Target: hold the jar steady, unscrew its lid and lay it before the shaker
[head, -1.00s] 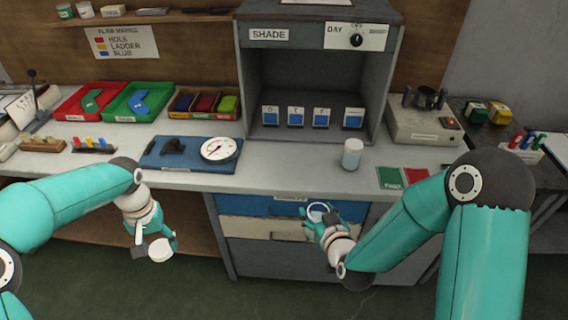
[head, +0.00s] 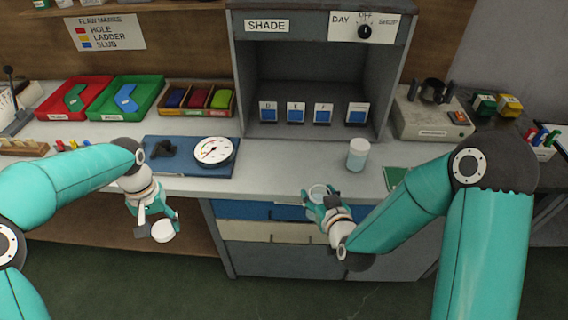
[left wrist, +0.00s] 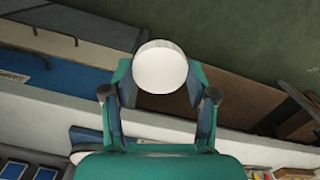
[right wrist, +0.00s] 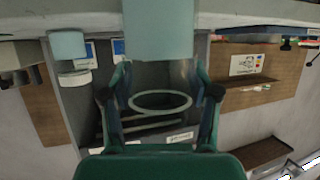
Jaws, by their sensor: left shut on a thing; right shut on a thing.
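My left gripper (head: 152,220) is shut on a round white lid (head: 163,231), held in front of the bench and clear of it. The lid shows face-on between the fingers in the left wrist view (left wrist: 160,67). My right gripper (head: 322,200) is shut on an open jar (head: 317,190) near the bench's front edge. In the right wrist view its bare rim (right wrist: 160,102) and pale blue body (right wrist: 158,35) show; the lid is apart from it. A beige machine with dark upright clamps (head: 430,122), apparently the shaker, stands at the right of the bench.
A second jar, pale blue with a white top (head: 357,155), stands on the bench before the shade cabinet (head: 312,18). A green card (head: 394,178) lies right of it, partly behind my right arm. A blue board (head: 188,168) with a dial lies left. Bare bench (head: 285,165) lies between.

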